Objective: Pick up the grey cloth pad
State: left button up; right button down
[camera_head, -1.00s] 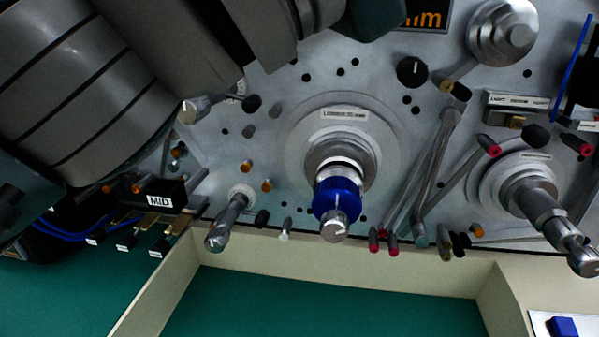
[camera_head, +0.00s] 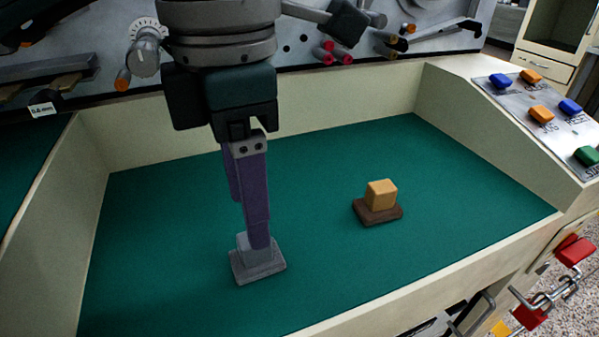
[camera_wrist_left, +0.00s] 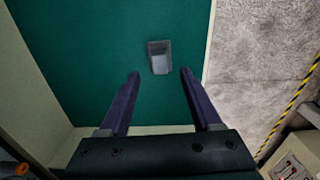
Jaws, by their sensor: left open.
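The grey cloth pad (camera_head: 262,269), a small grey block with a narrower raised top, rests on the green floor of the tray (camera_head: 150,280), left of its middle. It also shows in the left wrist view (camera_wrist_left: 159,57), just beyond and between the fingertips. My left gripper (camera_head: 249,225) points down over the pad, with purple fingers that hide part of its top in the head view. In the left wrist view the jaws (camera_wrist_left: 160,74) stand apart with nothing between them. Whether a finger touches the pad, I cannot tell. My right gripper is not in view.
An orange-tan block on a brown base (camera_head: 378,209) sits right of the pad. Cream walls (camera_head: 420,290) bound the tray. A panel of coloured buttons (camera_head: 545,110) is at the right, with red padlocks (camera_head: 532,315) below. The winding machine's panel stands behind. The tray's right half is mostly clear.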

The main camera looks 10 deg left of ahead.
pick_arm(q)
notch_tip(320, 180, down, 6)
jog(key=shift+r, duration=0.1)
grip_shut()
dwell(0.6)
jog(key=shift+r, duration=0.1)
notch_tip(320, 180, up, 20)
jog(key=p, duration=0.2)
dwell(0.4)
